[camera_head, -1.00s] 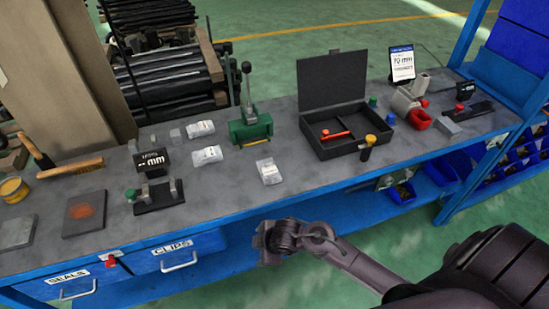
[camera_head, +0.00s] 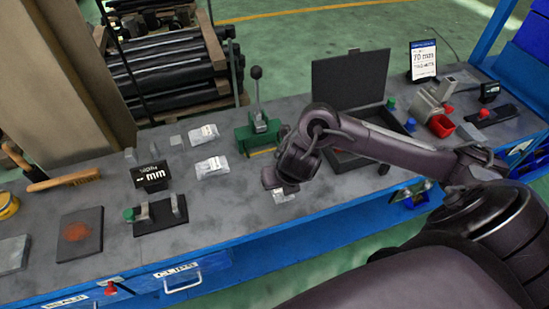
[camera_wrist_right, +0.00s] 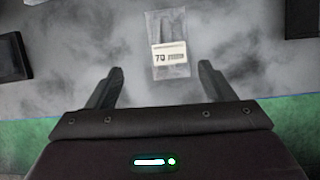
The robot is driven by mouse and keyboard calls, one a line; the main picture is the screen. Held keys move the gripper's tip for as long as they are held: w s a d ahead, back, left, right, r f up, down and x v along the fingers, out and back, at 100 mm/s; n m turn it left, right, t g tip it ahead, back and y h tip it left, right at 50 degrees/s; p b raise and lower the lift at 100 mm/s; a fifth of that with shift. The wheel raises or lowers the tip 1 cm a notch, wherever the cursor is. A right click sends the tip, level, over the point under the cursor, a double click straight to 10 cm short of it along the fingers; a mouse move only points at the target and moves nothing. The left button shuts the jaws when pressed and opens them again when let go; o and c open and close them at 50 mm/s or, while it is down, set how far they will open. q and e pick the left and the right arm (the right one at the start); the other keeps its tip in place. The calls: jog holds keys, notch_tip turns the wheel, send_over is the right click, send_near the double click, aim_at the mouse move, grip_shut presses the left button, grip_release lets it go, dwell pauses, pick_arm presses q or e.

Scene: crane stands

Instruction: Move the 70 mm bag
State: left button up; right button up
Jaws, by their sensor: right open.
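A clear bag (camera_head: 284,197) lies flat on the grey bench, mostly hidden by my right gripper in the head view. My right gripper (camera_head: 277,181) is over the bench at the bag. In the wrist view the right gripper (camera_wrist_right: 162,72) is open, its fingers apart on either side of the bag's near end and holding nothing. My left gripper is not in view.
Two other bags (camera_head: 206,135) (camera_head: 211,167) lie farther back. A green press (camera_head: 259,132) and an open black case (camera_head: 350,80) stand behind my right arm. A sign (camera_head: 423,60) reading 70 mm stands at the back right. A black gauge (camera_head: 160,216) sits to the left.

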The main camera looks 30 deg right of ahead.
jog(key=shift+w+d+r+n, duration=0.1)
jog(key=shift+d+r+n, duration=0.15)
jog(key=shift+d, duration=0.25)
jog(key=shift+r, duration=0.1)
jog(key=shift+s+a+r+h, duration=0.15)
jog(key=shift+s+h, duration=0.15)
jog(key=shift+s, duration=0.25)
jog(key=shift+w+f, duration=0.1)
jog(key=shift+f, duration=0.1)
jog(key=b+x, duration=0.1)
jog(key=x, duration=0.5)
jog(key=shift+w+f, duration=0.2)
jog(key=shift+f, duration=0.15)
jog(key=shift+w+f, duration=0.2)
jog(key=shift+f, duration=0.2)
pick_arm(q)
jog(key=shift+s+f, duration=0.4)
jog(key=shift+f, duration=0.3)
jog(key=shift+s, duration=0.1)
